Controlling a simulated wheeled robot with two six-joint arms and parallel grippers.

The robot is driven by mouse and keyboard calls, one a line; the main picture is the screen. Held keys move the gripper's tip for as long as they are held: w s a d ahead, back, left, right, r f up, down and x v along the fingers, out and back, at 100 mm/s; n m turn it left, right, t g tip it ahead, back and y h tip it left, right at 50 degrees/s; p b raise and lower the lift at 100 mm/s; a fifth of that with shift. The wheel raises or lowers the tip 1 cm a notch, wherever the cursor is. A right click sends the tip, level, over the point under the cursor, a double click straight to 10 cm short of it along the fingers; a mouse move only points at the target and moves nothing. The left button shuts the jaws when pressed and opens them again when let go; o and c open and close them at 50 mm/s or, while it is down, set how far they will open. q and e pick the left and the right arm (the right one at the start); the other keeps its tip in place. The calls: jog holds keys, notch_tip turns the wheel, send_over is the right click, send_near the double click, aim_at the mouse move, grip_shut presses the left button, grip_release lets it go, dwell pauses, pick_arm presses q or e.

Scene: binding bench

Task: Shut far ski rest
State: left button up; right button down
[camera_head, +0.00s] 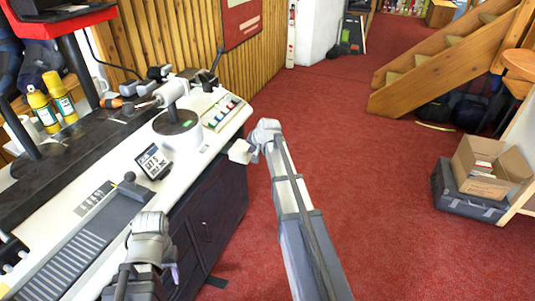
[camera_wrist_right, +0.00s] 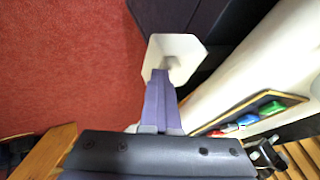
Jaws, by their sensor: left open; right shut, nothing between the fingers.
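A small white plate (camera_head: 239,152) stands out by the front edge of the bench, just left of my right wrist; I take it for the far ski rest. In the right wrist view this plate (camera_wrist_right: 176,52) is pale and angular, directly ahead of my right gripper (camera_wrist_right: 160,76). The purple fingers are together with nothing between them; their tips overlap the plate, and I cannot tell whether they touch. My left gripper (camera_head: 174,274) is open beside the near front of the bench, mostly hidden by its own wrist. How the plate joins the bench is hidden.
The white bench top (camera_head: 210,148) carries a clamp device, a small sign (camera_head: 153,162) and a tray of coloured pieces (camera_head: 222,113). The dark cabinet (camera_head: 207,222) is below. Red carpet (camera_head: 385,200) is free to the right; a carton (camera_head: 490,168) stands beyond.

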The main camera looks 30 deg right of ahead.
aim_at(235, 149)
jog(key=w+a, duration=0.1)
jog(key=w, duration=0.1)
jog(key=w+a, duration=0.2)
jog(key=shift+w+a, duration=0.2)
jog(key=shift+a, duration=0.1)
jog(key=shift+w+a, duration=0.2)
jog(key=shift+w, duration=0.1)
